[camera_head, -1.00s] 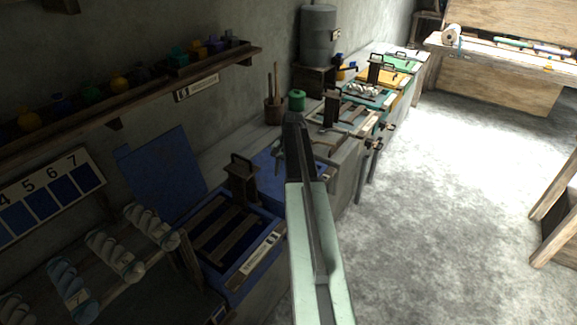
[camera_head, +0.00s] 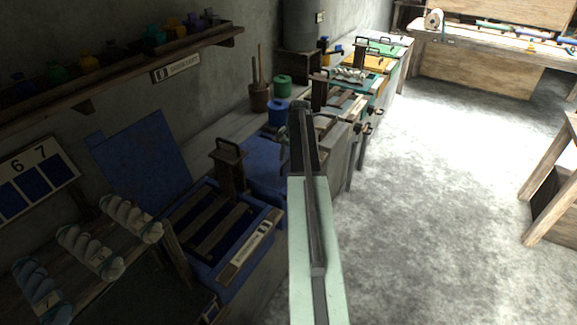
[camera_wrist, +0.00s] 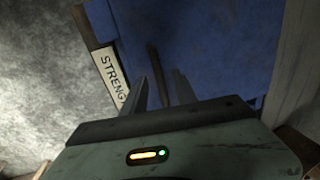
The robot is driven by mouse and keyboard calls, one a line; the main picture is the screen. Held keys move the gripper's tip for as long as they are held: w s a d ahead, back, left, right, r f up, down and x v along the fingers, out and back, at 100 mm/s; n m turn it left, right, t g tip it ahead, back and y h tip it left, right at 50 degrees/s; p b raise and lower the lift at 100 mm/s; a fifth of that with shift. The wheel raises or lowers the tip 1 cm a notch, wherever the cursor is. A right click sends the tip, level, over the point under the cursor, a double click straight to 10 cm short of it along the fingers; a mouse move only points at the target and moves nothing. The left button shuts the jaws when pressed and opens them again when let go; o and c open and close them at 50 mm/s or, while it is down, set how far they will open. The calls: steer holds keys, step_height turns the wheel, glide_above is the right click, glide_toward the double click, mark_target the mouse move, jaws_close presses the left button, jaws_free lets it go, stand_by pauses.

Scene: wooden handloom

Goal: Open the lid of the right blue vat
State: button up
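The right blue vat's lid (camera_head: 262,160) lies flat and closed in the head view, partly hidden behind my arm. The same blue lid (camera_wrist: 215,45) fills much of the wrist view, with a pale label reading "STRENG" (camera_wrist: 111,76) at its left edge. My gripper (camera_wrist: 161,90) is open over the lid, its two fingers apart. A dark bar (camera_wrist: 153,65), perhaps the lid's handle, shows between the fingers; I cannot tell if they touch it. In the head view my gripper (camera_head: 301,112) is seen from behind and its fingertips are hidden.
The left blue vat (camera_head: 238,270) stands open, its lid (camera_head: 143,165) leaning against the wall. A wooden post (camera_head: 229,170) stands between the vats. Skeins (camera_head: 90,250) lie at lower left. A shelf (camera_head: 110,80) runs along the wall. Floor (camera_head: 430,200) to the right is clear.

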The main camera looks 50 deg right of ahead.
jaws_close()
stand_by(1.4)
